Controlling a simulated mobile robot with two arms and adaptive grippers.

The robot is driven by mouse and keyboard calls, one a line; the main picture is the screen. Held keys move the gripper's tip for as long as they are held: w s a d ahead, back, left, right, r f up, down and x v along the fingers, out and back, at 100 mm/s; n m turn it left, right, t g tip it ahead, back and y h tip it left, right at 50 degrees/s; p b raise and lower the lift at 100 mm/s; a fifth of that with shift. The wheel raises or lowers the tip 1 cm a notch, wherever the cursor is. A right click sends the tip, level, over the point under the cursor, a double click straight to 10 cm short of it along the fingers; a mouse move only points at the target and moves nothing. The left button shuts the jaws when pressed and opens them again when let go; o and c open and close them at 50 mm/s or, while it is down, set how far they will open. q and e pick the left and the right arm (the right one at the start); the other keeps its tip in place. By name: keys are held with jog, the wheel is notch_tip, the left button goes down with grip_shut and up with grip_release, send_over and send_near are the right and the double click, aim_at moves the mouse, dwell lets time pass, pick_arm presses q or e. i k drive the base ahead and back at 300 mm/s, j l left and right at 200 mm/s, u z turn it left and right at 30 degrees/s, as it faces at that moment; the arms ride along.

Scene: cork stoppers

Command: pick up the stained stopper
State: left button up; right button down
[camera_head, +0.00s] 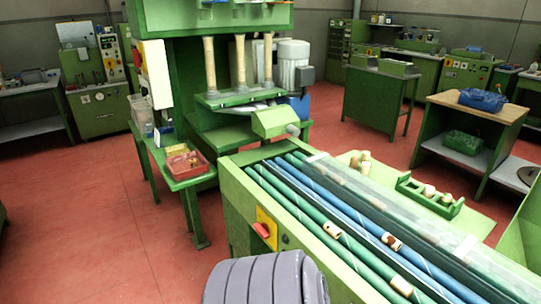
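A cork stopper with a dark brown stain (391,241) lies on the blue and green rollers of the green sorting machine (237,206). A second stopper (331,229) lies on the rollers to its left and shows a small darker mark. A third, pale stopper (401,285) lies nearer the front and looks clean. Neither of my grippers is in view.
More stoppers (364,167) lie on the machine's far ledge, and others sit by a green rack (425,196). A clear cover (385,196) spans the far rollers. A side table holds a red tray (188,166). Red floor (90,220) is open at left.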

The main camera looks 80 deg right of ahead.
aim_at(391, 242)
jog(key=l+z, duration=0.15)
jog(key=z, duration=2.55)
